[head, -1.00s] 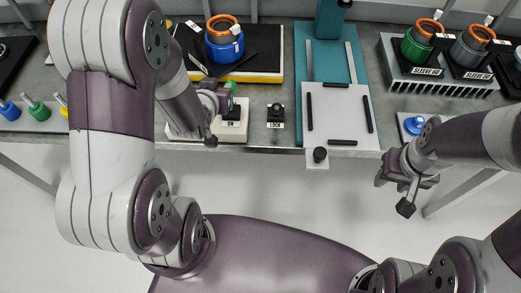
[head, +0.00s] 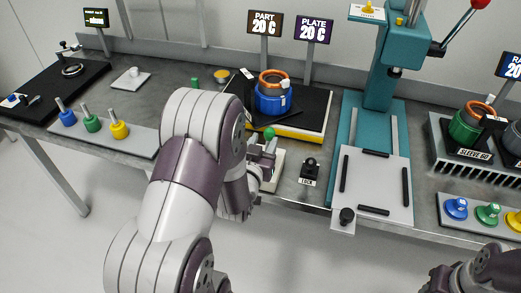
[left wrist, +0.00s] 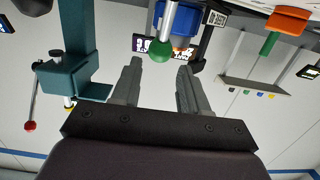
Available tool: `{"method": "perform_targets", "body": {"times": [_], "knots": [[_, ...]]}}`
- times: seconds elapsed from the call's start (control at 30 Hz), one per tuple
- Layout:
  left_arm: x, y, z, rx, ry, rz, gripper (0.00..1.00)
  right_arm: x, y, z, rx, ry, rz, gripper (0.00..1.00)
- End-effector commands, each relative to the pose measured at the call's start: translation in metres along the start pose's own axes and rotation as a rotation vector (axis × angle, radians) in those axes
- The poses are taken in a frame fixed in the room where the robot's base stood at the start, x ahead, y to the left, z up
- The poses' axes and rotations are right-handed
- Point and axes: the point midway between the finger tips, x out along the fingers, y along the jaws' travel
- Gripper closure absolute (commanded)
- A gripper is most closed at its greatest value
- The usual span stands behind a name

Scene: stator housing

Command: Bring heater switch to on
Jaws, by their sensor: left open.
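The switch lever has a green ball knob (head: 269,133) and stands on a white base (head: 277,170), partly hidden behind my left arm. In the left wrist view the green knob (left wrist: 160,50) on its grey rod shows between my two finger lines, beyond the fingertips. My left gripper (head: 264,150) is open beside the lever; its fingers (left wrist: 158,75) appear empty. The base's label is hidden in the head view. A blue part with an orange ring (head: 273,95) sits on the black plate behind the switch. My right gripper is cut off at the lower right; its jaws cannot be made out.
Signs (head: 265,24) for PART and PLATE (head: 314,31) both read 20 C. A black knob labelled LOCK (head: 309,168) stands right of the switch. A teal press (head: 390,75) is farther right. Blue, green and yellow pegs (head: 92,124) stand at left.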

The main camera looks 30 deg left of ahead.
Motion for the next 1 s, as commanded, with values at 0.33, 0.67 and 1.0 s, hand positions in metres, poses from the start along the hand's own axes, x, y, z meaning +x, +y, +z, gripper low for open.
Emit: {"method": "perform_targets", "body": {"times": [0.33, 0.67, 1.0], "knots": [[0.028, 0.000, 0.001, 0.000, 0.001, 0.001, 0.56, 0.006, 0.000, 0.001, 0.000, 0.000, 0.000, 0.57], [0.046, 0.000, 0.000, 0.000, 0.001, 0.001, 0.56, 0.009, 0.000, 0.001, 0.000, 0.000, 0.000, 0.57], [0.050, 0.000, -0.001, 0.000, 0.000, 0.000, 0.76, 0.011, 0.000, 0.001, 0.000, 0.000, 0.000, 0.57]]}}
